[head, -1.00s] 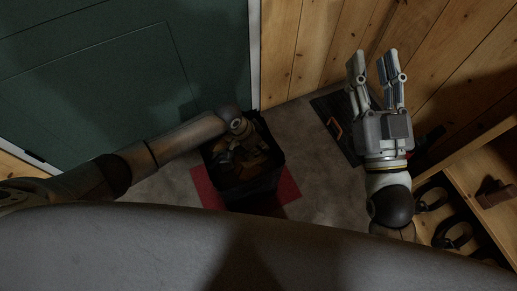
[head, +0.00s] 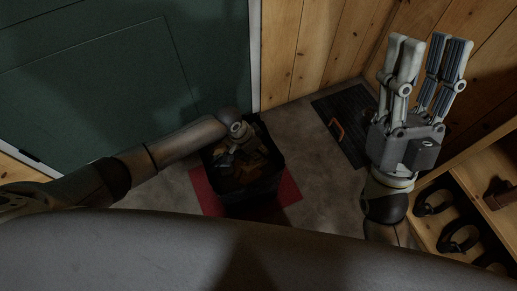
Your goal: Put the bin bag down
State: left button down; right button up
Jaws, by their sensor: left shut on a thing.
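The bin bag (head: 262,196) is a black, open-topped bag with brown and grey bits inside, in the middle of the head view. It is upright over a red mat (head: 207,199); I cannot tell whether its bottom touches the mat. My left gripper (head: 238,148) comes in from the left and is shut on the bag near its back rim. Its fingertips are hard to make out in the dark. My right gripper (head: 425,62) is open and empty, raised at the right with its fingers pointing up the picture, well apart from the bag.
A green door (head: 110,80) stands at the left and back. A dark mat (head: 347,115) with an orange mark lies by the plank wall (head: 310,50). A wooden shelf (head: 480,205) with dark shoes is at the right. Grey floor (head: 318,170) is clear right of the bag.

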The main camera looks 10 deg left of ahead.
pick_arm(q)
jog(key=c, duration=1.4)
grip_release()
jog(key=shift+o, duration=0.2)
